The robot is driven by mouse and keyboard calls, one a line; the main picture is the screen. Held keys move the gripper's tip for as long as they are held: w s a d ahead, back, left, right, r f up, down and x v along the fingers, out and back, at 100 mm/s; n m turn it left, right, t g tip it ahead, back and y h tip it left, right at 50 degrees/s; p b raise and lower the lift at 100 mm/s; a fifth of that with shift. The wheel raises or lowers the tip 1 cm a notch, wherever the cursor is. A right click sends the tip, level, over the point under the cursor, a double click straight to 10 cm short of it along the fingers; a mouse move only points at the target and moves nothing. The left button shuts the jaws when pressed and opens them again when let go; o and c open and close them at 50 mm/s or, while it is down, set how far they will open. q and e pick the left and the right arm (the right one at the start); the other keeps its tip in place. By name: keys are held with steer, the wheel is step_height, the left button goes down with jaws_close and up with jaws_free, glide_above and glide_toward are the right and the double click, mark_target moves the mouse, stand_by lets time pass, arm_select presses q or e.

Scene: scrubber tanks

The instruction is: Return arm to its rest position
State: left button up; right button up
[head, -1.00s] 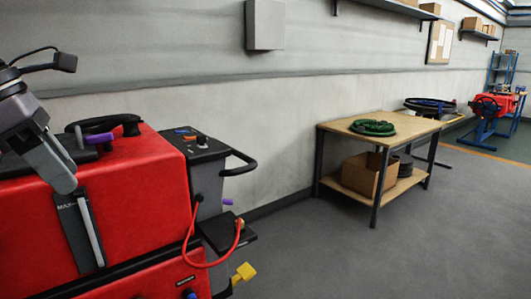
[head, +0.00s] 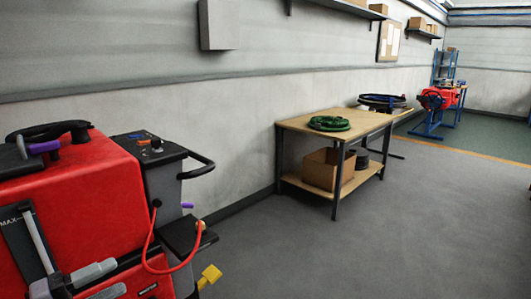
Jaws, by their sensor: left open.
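The red scrubber tank (head: 90,185) fills the left of the head view, with a level strip marked MAX (head: 40,240) on its side. My left gripper (head: 118,278) shows low at the bottom left, in front of the tank's lower side. Its two grey fingers point right and stand apart with nothing between them. The rest of that arm is mostly out of the picture. My right gripper is not in view.
The black control panel (head: 148,146) and handle (head: 197,162) stick out right of the tank. A wooden table (head: 290,122) with a green coiled hose (head: 328,123) stands by the wall. The right floor is clear.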

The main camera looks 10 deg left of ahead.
arm_select(q)
steer(key=s+d+f+n+g+y, duration=0.1)
steer(key=s+d+f+n+y, duration=0.2)
steer(key=f+n, duration=0.4)
steer(key=s+d+f+n+g+y, duration=0.1)
steer(key=s+d+f+n+y, duration=0.2)
steer(key=s+d+f+n, duration=0.2)
steer(key=s+d+f+n+g+y, duration=0.1)
steer(key=s+d+f+n+y, duration=0.2)
steer(key=s+f+n, duration=0.3)
step_height(320, 180, down, 9)
steer(key=d+n, duration=0.1)
steer(key=n, duration=0.3)
steer(key=shift+s+d, duration=0.25)
steer(key=shift+d, duration=0.15)
